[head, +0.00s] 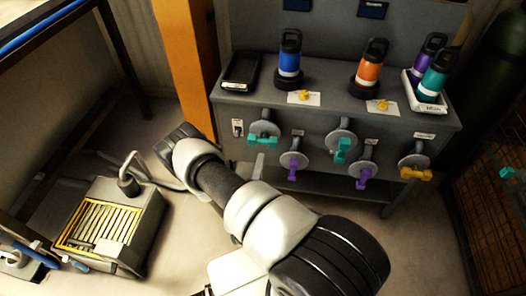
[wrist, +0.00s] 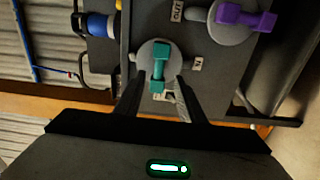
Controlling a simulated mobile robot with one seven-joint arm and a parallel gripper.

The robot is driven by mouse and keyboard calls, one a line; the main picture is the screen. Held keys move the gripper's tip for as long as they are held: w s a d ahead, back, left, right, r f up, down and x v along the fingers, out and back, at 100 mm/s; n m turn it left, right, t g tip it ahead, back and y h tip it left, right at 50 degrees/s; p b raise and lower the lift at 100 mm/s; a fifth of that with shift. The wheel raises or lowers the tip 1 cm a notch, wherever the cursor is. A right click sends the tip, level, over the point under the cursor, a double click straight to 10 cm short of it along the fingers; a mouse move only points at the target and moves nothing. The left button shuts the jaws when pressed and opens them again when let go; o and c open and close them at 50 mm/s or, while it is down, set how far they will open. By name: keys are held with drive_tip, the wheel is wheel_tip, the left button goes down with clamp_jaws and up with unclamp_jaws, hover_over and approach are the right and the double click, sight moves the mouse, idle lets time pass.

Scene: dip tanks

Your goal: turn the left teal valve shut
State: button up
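The left teal valve (head: 263,133) is on the upper left of the grey bench's front panel, with its teal bar handle lying roughly level on a round grey flange. In the wrist view the teal valve (wrist: 159,62) is straight ahead, its bar running up and down that turned picture. My gripper (wrist: 159,82) is open and empty. Its two dark fingers point at the valve, one on each side of the bar's near end. I cannot tell whether they touch it. In the head view my forearm reaches toward the bench's left side, and the fingers cannot be made out.
A purple valve (head: 294,165) sits close by, lower right of the left teal one. An orange post (head: 186,60) stands left of the bench, a grey slotted box (head: 108,225) on the floor.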

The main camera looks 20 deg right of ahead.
drive_tip(key=v, duration=0.5)
drive_tip(key=shift+s+a, duration=0.2)
drive_tip(key=shift+s, duration=0.1)
